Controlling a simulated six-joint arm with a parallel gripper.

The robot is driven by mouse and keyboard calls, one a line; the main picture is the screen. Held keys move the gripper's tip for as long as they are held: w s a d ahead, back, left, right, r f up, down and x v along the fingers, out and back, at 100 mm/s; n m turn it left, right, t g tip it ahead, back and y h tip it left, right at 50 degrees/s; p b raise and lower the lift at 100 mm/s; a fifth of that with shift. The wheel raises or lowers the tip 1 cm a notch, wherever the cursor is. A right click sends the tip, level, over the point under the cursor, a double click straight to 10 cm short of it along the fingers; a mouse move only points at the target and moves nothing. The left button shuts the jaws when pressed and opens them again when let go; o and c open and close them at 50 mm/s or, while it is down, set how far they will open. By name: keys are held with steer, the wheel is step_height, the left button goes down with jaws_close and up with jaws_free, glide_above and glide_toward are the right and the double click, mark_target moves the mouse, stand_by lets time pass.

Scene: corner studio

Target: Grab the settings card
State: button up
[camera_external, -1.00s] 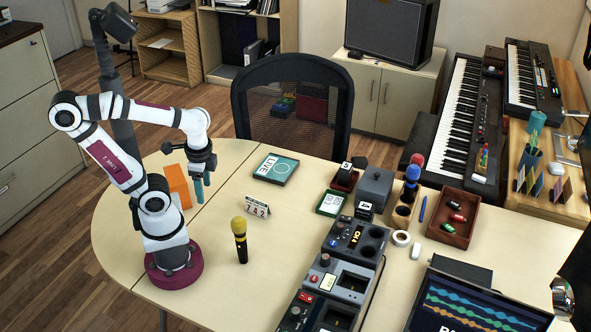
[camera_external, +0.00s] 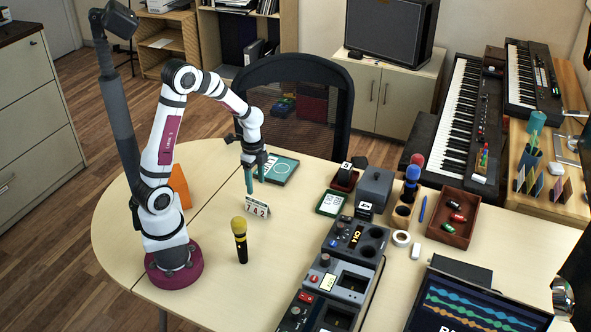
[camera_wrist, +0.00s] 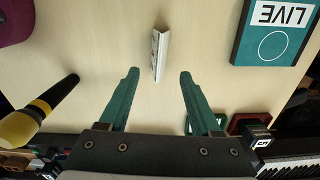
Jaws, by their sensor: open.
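The settings card looks to be the small white tent card with dark digits (camera_external: 256,208), standing upright on the table. My gripper (camera_external: 255,186) is above and just behind it in the external view, fingers pointing down. In the wrist view the card (camera_wrist: 160,54) is seen nearly edge-on as a thin strip. It lies beyond my fingertips (camera_wrist: 158,74), roughly midway between them. The teal fingers are wide apart with nothing between them. I cannot tell the exact height of the fingertips above the card.
A teal-edged LIVE board (camera_external: 281,170) lies behind the gripper. A green-framed card (camera_external: 331,203) and dark console modules (camera_external: 352,240) are to the right.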

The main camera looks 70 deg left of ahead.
mark_target(257, 201)
step_height(257, 201, down, 9)
steer(key=shift+r, duration=0.15)
jaws_close()
